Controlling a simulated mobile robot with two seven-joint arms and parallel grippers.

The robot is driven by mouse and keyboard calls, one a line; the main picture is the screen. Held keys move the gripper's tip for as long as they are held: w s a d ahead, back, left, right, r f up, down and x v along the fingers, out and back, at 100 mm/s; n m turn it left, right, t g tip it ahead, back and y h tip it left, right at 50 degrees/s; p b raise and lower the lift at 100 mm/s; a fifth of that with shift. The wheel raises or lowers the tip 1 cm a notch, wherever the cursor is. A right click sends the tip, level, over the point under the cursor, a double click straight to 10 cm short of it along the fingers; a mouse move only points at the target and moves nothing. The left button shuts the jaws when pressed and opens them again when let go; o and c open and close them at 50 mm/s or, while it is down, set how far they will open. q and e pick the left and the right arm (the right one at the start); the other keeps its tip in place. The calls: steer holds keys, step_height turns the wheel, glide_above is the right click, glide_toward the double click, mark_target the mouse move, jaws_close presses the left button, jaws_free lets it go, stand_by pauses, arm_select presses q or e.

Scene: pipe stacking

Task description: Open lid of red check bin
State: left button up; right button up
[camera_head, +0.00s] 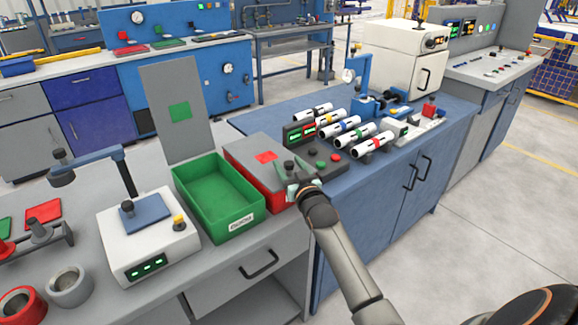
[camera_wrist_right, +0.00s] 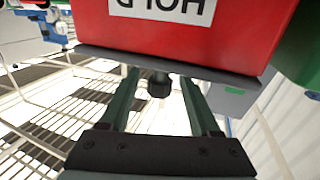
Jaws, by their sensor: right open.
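The red check bin (camera_head: 283,200) stands on the grey bench, right of the green bin. Its grey lid (camera_head: 247,149), with a red square on top, lies shut. In the right wrist view the red front wall (camera_wrist_right: 220,35) shows upside down with a white label reading HOLD. The lid's edge (camera_wrist_right: 220,72) runs below it, and a small dark knob (camera_wrist_right: 159,86) sticks out there. My right gripper (camera_head: 296,188) is at the bin's front edge. In the wrist view its fingers (camera_wrist_right: 160,100) are apart, one each side of the knob. Contact cannot be told. My left gripper is out of view.
The green bin (camera_head: 222,218) is open, its lid (camera_head: 177,108) standing upright behind. A white device (camera_head: 148,245) stands left of it.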

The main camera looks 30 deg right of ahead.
steer(key=shift+c, duration=0.3)
jaws_close()
stand_by(1.1)
